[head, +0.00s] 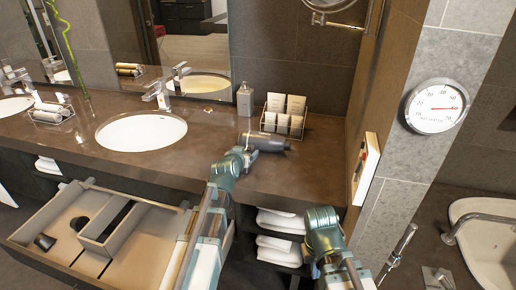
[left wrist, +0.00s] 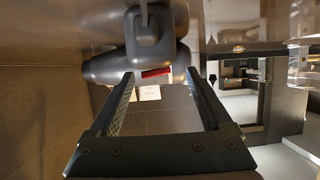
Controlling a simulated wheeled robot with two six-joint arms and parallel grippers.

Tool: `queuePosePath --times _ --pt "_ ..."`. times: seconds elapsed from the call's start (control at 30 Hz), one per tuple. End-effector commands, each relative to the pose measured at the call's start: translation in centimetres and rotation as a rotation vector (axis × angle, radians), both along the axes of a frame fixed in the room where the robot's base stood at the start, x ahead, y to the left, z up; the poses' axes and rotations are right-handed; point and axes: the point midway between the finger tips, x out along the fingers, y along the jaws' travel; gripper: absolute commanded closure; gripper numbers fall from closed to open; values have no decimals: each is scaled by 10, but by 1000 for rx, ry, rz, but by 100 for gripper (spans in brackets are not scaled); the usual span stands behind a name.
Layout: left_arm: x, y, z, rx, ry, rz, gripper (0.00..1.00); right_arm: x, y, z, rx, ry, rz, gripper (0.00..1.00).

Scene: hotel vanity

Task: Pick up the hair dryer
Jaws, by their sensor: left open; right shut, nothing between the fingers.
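The hair dryer (head: 270,143) is dark grey and lies on its side on the brown counter, right of the sink. In the left wrist view, its rounded grey body (left wrist: 104,67) crosses the top, with a blocky grey part in front. My left gripper (head: 246,154) is at the dryer's left end in the head view. Its fingers (left wrist: 159,76) are open, with the tips close to the dryer; I cannot tell whether they touch it. My right gripper (head: 315,267) is low in front of the counter, shut and empty, and mostly hidden by its own arm.
A wire rack of cards (head: 284,113) and a soap dispenser (head: 244,99) stand behind the dryer. The sink (head: 141,132) is to the left. An open drawer (head: 62,258) with dividers juts out below the counter. Folded towels (head: 279,221) sit on shelves under the counter.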

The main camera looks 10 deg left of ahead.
Motion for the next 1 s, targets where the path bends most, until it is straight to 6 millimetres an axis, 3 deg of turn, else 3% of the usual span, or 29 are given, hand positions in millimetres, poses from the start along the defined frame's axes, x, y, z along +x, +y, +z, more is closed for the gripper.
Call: queuePosePath --times 0.3,0.53,1.0 --pt "42 -2 -18 0 -2 0 18 0 0 -18 0 0 0 100" --pt "42 -3 -17 0 -2 0 18 0 0 -17 0 0 0 100" --pt "42 -3 -17 0 -2 0 100 0 0 -17 0 0 0 100"
